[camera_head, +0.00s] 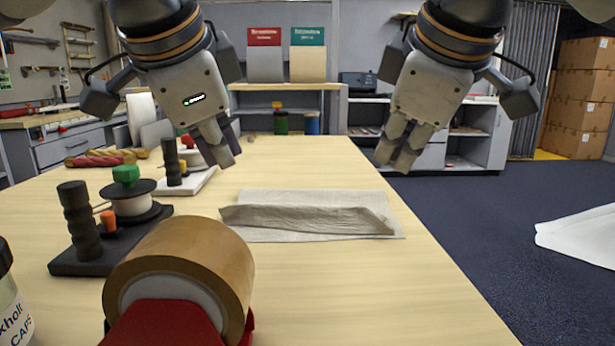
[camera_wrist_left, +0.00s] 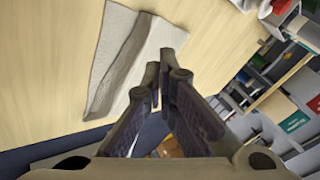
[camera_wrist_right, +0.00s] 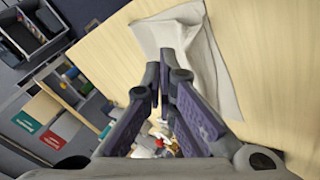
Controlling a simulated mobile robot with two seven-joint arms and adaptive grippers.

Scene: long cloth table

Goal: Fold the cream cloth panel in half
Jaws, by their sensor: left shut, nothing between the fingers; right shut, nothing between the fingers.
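The cream cloth panel (camera_head: 375,225) lies on the table with a darker, wrinkled flap (camera_head: 300,219) over its middle; pale cloth shows on both the far and near sides of the flap. The cloth also shows in the left wrist view (camera_wrist_left: 150,45) and the right wrist view (camera_wrist_right: 212,75). My left gripper (camera_head: 230,160) is shut and empty, raised above the table beyond the cloth's far left corner. My right gripper (camera_head: 398,160) is shut and empty, raised near the table's right edge beyond the cloth's far right corner. Neither touches the cloth.
A brown tape roll (camera_head: 185,265) on a red dispenser stands at the near left. Behind it are a black stand with a spool (camera_head: 132,205) and a white-based stand (camera_head: 190,180). The tabletop around the cloth's right and near sides is clear. A white sheet (camera_head: 585,235) is at the far right.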

